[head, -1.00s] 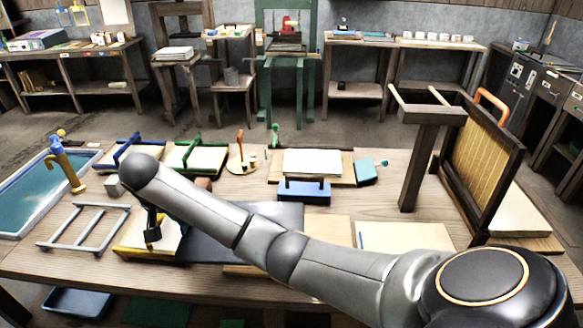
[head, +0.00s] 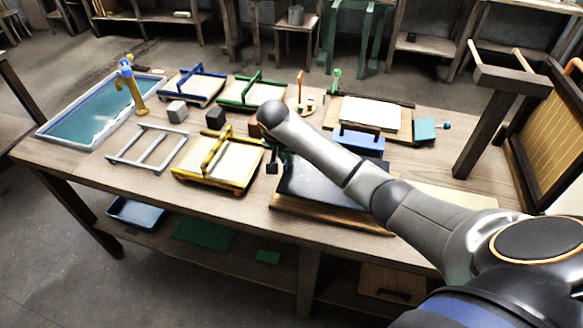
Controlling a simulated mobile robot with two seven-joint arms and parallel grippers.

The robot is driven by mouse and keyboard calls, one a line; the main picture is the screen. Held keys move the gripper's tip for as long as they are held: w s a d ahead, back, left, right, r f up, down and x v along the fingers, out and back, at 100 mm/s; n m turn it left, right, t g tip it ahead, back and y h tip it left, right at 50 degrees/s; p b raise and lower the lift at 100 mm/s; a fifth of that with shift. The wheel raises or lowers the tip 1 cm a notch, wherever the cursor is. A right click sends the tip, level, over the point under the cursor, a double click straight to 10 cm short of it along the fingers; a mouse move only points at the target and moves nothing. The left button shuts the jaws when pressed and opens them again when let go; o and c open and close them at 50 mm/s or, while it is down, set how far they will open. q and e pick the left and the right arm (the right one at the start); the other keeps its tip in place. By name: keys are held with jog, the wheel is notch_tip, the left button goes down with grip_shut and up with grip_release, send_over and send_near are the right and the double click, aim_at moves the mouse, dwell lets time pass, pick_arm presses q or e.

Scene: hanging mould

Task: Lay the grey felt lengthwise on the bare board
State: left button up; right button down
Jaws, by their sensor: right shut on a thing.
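The grey felt (head: 318,188) shows as a dark, flat sheet over a wooden board (head: 325,213), whose front edge shows below it. My right gripper (head: 272,167) is at the sheet's left end and is shut on it. My right arm crosses above the sheet and hides its back and right parts, so I cannot tell how far it reaches or whether it lies fully flat. My left gripper is out of view.
A yellow-handled mould (head: 218,163) stands just left of my gripper. A blue block (head: 360,141) and a white stack (head: 370,113) are behind my arm. A grey rack (head: 147,148) and a water vat (head: 90,115) are further left. A dark post (head: 485,135) stands at right.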

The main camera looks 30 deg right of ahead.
aim_at(292, 167)
jog(key=f, duration=0.2)
jog(key=d+f, duration=0.1)
jog(key=f, duration=0.1)
jog(key=shift+s+d, duration=0.15)
jog(key=shift+s, duration=0.05)
jog(key=shift+f, duration=0.35)
jog(key=c, duration=1)
grip_release()
